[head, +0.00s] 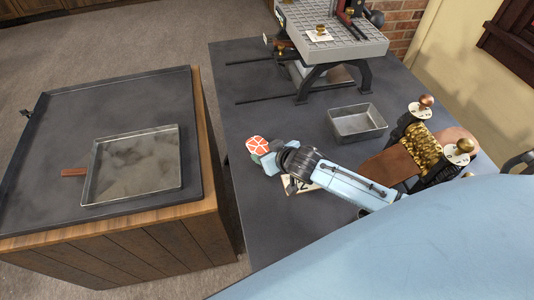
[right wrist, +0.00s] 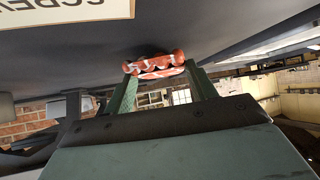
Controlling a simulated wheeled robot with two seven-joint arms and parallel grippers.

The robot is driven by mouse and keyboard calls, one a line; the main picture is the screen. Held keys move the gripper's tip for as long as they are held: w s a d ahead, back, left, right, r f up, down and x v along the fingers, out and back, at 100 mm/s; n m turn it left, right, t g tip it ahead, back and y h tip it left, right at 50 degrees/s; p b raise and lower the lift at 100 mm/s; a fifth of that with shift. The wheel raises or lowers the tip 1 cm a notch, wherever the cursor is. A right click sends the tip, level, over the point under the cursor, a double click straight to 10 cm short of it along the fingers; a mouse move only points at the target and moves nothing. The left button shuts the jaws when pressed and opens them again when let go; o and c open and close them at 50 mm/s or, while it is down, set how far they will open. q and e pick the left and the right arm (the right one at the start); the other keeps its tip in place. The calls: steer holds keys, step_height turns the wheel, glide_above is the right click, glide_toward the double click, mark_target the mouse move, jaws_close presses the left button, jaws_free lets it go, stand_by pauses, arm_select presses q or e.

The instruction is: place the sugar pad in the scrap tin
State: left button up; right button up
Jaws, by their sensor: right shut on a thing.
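The sugar pad (head: 257,145) is a small red and white patterned piece at the tip of my right gripper (head: 266,153). In the right wrist view the pad (right wrist: 155,64) sits between the two green fingertips, and the gripper (right wrist: 162,72) is shut on it. The pad is over the dark worktop; its height above it is hard to tell. The scrap tin (head: 376,121), a grey metal open box, stands on the worktop to the right of the pad, apart from the gripper, and looks empty. My left gripper is not in view.
A grey perforated stand (head: 345,52) is behind the tin. A machine with a gold patterned roller (head: 424,147) and brown sheet is at right. My right arm partly covers a lettered card (head: 296,186). A shallow tray (head: 98,190) lies on the separate left table.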

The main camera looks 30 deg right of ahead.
steer(key=shift+f, duration=0.3)
steer(key=shift+f, duration=0.15)
steer(key=o, duration=1.1)
